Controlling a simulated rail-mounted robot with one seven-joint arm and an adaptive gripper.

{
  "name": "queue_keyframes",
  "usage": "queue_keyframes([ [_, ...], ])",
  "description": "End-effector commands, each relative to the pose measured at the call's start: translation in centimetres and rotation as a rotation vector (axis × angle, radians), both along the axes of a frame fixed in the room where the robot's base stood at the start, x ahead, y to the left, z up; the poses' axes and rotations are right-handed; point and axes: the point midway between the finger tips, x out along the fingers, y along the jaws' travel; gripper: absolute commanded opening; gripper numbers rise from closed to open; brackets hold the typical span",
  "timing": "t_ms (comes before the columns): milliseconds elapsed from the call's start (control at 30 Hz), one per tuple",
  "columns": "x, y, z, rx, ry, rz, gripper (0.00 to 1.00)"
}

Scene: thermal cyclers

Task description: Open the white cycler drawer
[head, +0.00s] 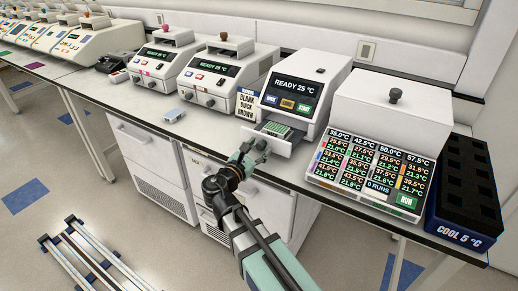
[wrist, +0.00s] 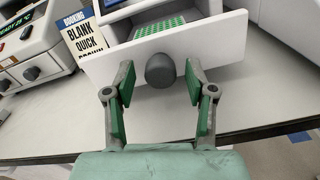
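The white cycler (head: 311,77) reads "READY 25 °C" and stands on the bench. Its drawer (head: 281,147) sticks out of the front, with a green well plate (head: 279,129) showing inside. In the wrist view the white drawer front (wrist: 225,42) carries a dark round knob (wrist: 160,71). My gripper (wrist: 160,82) is open, with one finger on each side of the knob and a visible gap on both sides. In the head view my gripper (head: 254,149) is just in front of the drawer and hides the knob.
A "BLANK QUICK BROWN" booking sign (head: 246,104) stands left of the drawer. Two smaller cyclers (head: 215,74) stand further left. A multi-display unit (head: 371,170) and a black cooling block (head: 464,195) stand to the right. The bench edge runs below my gripper.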

Motion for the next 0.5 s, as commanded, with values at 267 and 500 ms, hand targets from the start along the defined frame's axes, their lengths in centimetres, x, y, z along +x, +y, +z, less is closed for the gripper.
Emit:
queue_keyframes([
  [267, -0.1, 0.0, 0.0, 0.001, 0.001, 0.0, 0.57],
  [500, -1.8, 1.1, 0.0, 0.0, 0.0, 0.003, 0.57],
])
